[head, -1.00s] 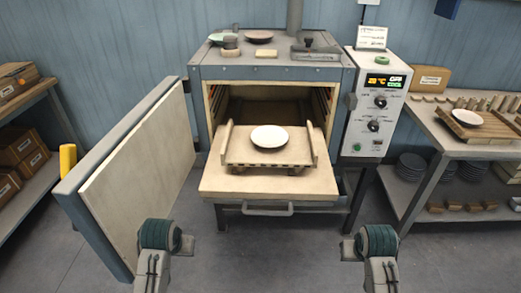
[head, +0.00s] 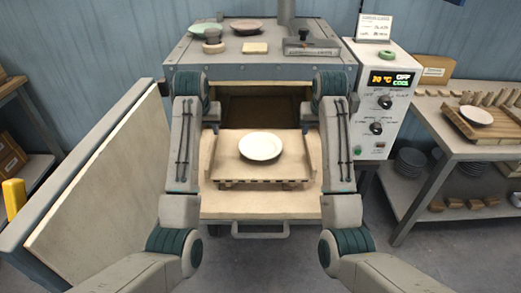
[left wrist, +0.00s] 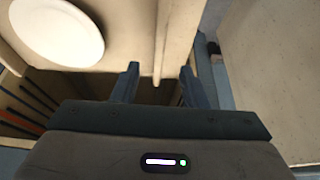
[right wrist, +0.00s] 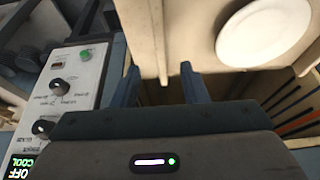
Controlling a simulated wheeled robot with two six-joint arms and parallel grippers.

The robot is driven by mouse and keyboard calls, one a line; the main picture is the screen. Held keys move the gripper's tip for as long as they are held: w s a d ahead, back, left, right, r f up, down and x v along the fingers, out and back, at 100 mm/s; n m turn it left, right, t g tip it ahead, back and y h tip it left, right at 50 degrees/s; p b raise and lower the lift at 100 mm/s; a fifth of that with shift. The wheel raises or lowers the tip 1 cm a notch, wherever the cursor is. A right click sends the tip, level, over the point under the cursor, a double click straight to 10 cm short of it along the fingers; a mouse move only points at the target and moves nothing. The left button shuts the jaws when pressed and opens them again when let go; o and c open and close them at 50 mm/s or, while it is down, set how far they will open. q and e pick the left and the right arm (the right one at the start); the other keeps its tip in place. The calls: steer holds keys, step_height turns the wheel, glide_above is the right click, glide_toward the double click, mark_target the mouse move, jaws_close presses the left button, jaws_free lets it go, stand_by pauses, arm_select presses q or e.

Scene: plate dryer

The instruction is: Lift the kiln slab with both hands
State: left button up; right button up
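The pale kiln slab (head: 233,168) lies on the pulled-out kiln shelf, with upright rails along its left and right sides. A white plate (head: 261,146) rests on it. My left gripper (left wrist: 158,84) is open at the slab's left side; in the left wrist view the end of the left rail (left wrist: 166,40) appears between its fingers. My right gripper (right wrist: 157,86) is open at the right side, with the end of the right rail (right wrist: 152,35) between its fingers. I cannot tell whether the fingers touch the rails.
The kiln door (head: 95,185) stands open at left. The control box (head: 377,110) is close to my right arm. Small dishes and tools lie on the kiln top (head: 265,58). A table (head: 440,130) with a plate on a wooden board stands at right.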

mark_target(212, 144)
arm_select(q)
steer(key=x, duration=1.1)
arm_select(e)
steer(key=x, duration=1.1)
arm_select(q)
steer(key=shift+r, duration=0.1)
arm_select(e)
steer(key=shift+r, duration=0.1)
arm_select(q)
steer(key=shift+c, duration=0.4)
arm_select(e)
steer(key=shift+c, duration=0.4)
arm_select(q)
jaws_close()
arm_select(e)
jaws_close()
arm_select(q)
steer(key=shift+w+r, duration=0.1)
steer(key=shift+w, duration=0.05)
arm_select(e)
steer(key=shift+w+r, duration=0.1)
